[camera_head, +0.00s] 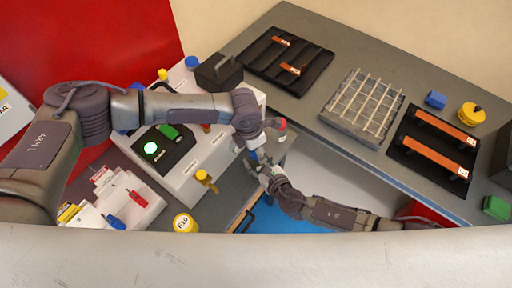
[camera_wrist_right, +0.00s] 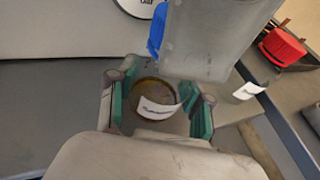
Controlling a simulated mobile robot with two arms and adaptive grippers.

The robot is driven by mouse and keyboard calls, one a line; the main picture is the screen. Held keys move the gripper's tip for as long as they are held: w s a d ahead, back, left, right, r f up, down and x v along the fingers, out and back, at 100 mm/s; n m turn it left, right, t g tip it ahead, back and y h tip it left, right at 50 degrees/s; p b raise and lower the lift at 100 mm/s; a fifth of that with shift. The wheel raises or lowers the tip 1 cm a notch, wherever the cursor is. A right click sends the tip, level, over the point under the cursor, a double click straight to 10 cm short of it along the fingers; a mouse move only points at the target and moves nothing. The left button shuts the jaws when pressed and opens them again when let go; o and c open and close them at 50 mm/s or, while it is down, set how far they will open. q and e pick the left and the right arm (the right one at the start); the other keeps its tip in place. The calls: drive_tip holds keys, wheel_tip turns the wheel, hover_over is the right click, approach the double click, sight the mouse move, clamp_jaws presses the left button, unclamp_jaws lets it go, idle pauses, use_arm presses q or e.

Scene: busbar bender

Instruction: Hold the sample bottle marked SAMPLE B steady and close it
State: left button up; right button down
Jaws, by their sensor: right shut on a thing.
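My right gripper (camera_wrist_right: 158,108) is shut on a brownish round bottle (camera_wrist_right: 150,88) with a white label, between its green pads. The label's print is too blurred to read, so I cannot tell whether it says SAMPLE B. In the head view my right gripper (camera_head: 265,172) is just below my left gripper (camera_head: 257,152), and the arms hide the bottle. The left gripper's fingers are too small and covered to tell open from shut. In the wrist view a large grey part and a blue piece (camera_wrist_right: 157,30) stand over the bottle's far side, hiding its upper area.
A red-topped item (camera_wrist_right: 282,47) stands close by on the right. A machine with a lit green button (camera_head: 151,148) is at left. Black trays (camera_head: 318,66) and a wire rack (camera_head: 362,104) lie on the grey bench. A yellow container (camera_head: 184,222) stands at lower left.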

use_arm(q)
drive_tip(key=shift+r, duration=0.1)
drive_tip(key=shift+r, duration=2.15)
drive_tip(key=shift+c, duration=0.4)
